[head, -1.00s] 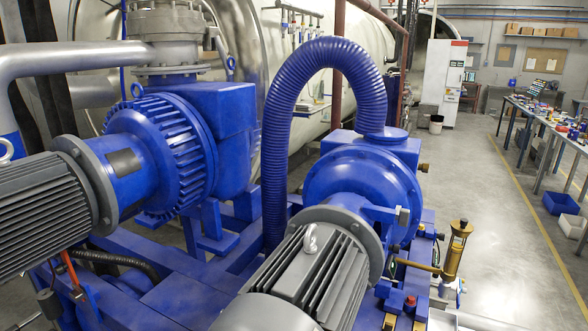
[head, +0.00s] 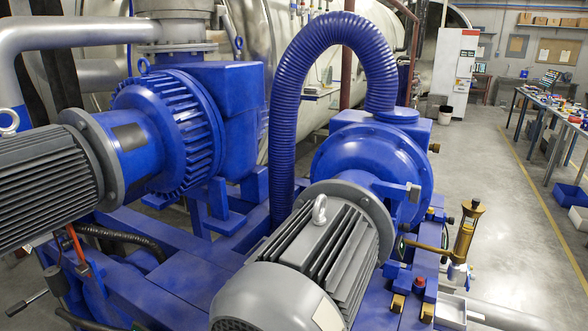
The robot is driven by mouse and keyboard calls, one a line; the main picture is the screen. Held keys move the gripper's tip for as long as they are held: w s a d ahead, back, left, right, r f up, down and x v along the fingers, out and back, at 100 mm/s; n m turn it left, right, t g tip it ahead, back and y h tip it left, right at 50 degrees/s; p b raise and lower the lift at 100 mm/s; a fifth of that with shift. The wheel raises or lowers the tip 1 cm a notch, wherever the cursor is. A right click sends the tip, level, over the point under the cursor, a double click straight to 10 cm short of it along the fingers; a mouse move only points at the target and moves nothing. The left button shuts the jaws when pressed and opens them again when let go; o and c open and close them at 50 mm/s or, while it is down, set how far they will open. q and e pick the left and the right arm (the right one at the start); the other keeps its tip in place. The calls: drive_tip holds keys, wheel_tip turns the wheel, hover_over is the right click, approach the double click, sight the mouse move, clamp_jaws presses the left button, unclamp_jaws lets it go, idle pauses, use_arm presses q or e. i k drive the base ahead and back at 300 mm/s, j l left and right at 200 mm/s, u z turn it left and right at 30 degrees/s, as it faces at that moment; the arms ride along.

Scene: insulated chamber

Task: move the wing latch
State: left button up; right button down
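I cannot make out a wing latch in the head view. Neither of my grippers shows in it. A blue pump machine (head: 368,162) with a grey finned motor (head: 290,280) fills the middle. Small fittings sit along its right side, among them a brass-coloured upright cylinder (head: 467,228) with a bar, and small red (head: 419,283) and yellow (head: 398,303) parts. They are too small to tell whether one is a latch. A thin lever with a dark grip (head: 22,306) sticks out at the lower left.
A second blue machine (head: 190,130) with a grey motor (head: 45,185) stands at the left. A blue corrugated hose (head: 282,130) arches between them. Free grey floor (head: 485,160) lies at the right, before a long table (head: 556,112) and a blue bin (head: 568,194).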

sight(413, 191)
drive_tip(key=z, duration=0.7)
drive_tip(key=k+l+u, duration=0.15)
drive_tip(key=l, duration=0.15)
drive_tip(key=z, duration=0.15)
drive_tip(key=u, duration=0.15)
